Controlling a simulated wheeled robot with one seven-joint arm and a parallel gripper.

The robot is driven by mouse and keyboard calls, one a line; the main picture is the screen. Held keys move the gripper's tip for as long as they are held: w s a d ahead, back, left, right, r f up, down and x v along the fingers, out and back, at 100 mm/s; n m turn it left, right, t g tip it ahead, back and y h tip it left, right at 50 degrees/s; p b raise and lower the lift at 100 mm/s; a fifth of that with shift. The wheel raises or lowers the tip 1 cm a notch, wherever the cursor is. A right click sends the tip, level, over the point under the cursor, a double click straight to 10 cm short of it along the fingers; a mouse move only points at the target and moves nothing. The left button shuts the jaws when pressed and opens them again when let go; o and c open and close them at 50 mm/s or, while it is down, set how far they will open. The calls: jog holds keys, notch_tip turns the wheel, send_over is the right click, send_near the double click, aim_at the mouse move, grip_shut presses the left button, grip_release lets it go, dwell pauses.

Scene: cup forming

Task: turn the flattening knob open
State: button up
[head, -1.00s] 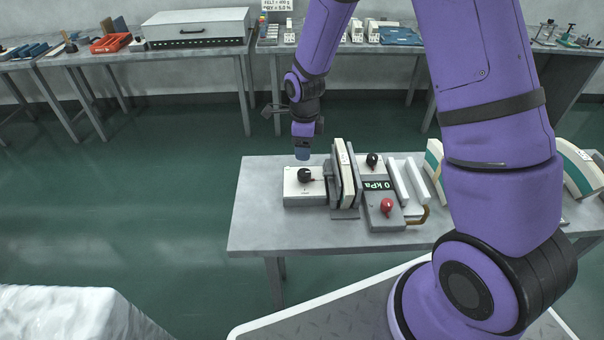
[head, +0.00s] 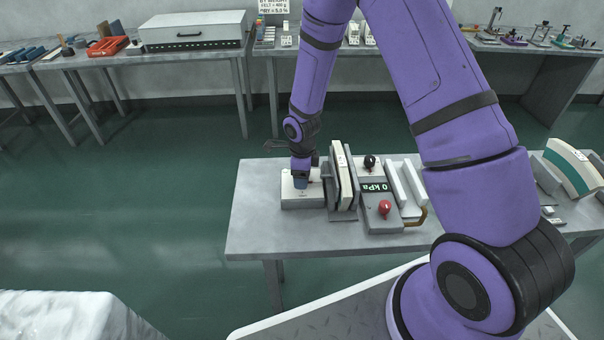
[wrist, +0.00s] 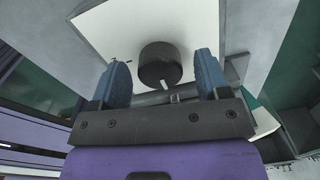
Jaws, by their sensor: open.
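The black knob (wrist: 160,64) sits on the white top of a box (wrist: 190,22) and shows a small white pointer mark. In the wrist view my gripper (wrist: 164,75) is open, with one blue finger on each side of the knob and a gap to both. In the head view my gripper (head: 300,183) is down at the white box (head: 303,202) on the table's left part and hides the knob there. I cannot tell whether the fingertips touch the box top.
Upright plates (head: 342,175) stand just right of the box. Beyond them are a 0 kPa display (head: 377,188), a red knob (head: 385,207) and a black knob (head: 370,162). The table (head: 260,235) is clear at its front left.

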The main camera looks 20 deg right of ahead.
jog(key=shift+c, duration=0.4)
jog(key=c, duration=0.8)
jog(key=shift+c, duration=0.2)
